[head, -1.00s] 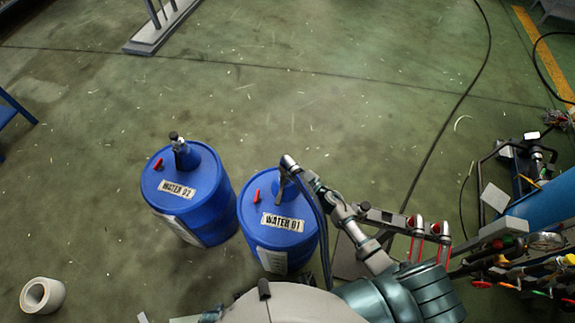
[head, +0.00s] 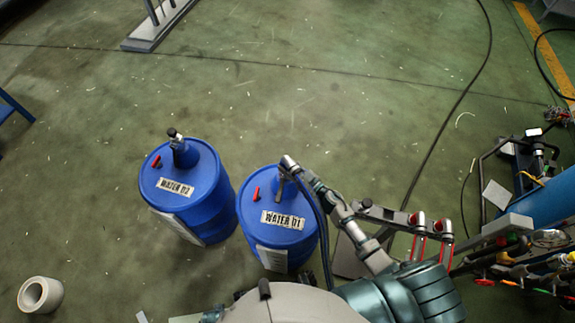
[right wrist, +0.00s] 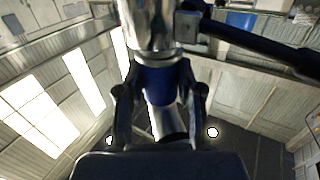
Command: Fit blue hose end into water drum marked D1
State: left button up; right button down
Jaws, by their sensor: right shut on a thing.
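The blue drum (head: 255,228) labelled WATER 01 stands upright on the floor, left of my right arm in the head view. The blue hose (head: 322,235) runs up along that arm to a silver elbow end (head: 289,163) over the drum's top. My right gripper (head: 296,178) is at this end, shut on it. In the right wrist view the gripper's fingers (right wrist: 160,95) close around a blue collar (right wrist: 160,82) under a shiny metal cylinder (right wrist: 150,25). Whether the end sits inside the drum's opening or just above it, I cannot tell. My left gripper is not in view.
A second blue drum (head: 190,215), labelled WATER 02, stands close on the left with a capped neck. A white roll (head: 40,294) lies at the lower left. Pipes and valves (head: 530,262) crowd the right side.

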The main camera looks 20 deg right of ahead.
jog(key=shift+f, duration=0.35)
jog(key=c, duration=0.7)
grip_release()
jog(key=shift+r, duration=0.1)
jog(key=v, duration=1.2)
jog(key=shift+w, duration=0.1)
